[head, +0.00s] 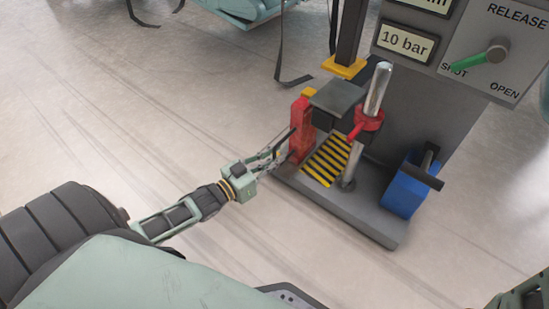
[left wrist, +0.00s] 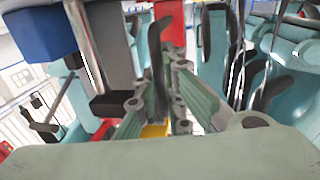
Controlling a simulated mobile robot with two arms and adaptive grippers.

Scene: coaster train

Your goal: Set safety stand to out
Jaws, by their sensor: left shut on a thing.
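A red upright block (head: 302,128), which looks like the safety stand, stands at the left edge of the grey machine base, beside a yellow-black striped plate (head: 326,162). My left gripper (head: 280,150) reaches in from the left to the near side of the block. It is shut on a dark upright bar (left wrist: 158,65) that shows between its fingers in the left wrist view, with the red block behind at the top (left wrist: 171,28). How the bar joins the block is hidden by the fingers. My right gripper is not in view.
A chrome rod (head: 377,90) with a red collar (head: 368,119) stands right of the striped plate. A blue box (head: 403,188) with a black handle is on the base. A panel above has a green lever (head: 480,57) near SHUT. The floor at left is clear.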

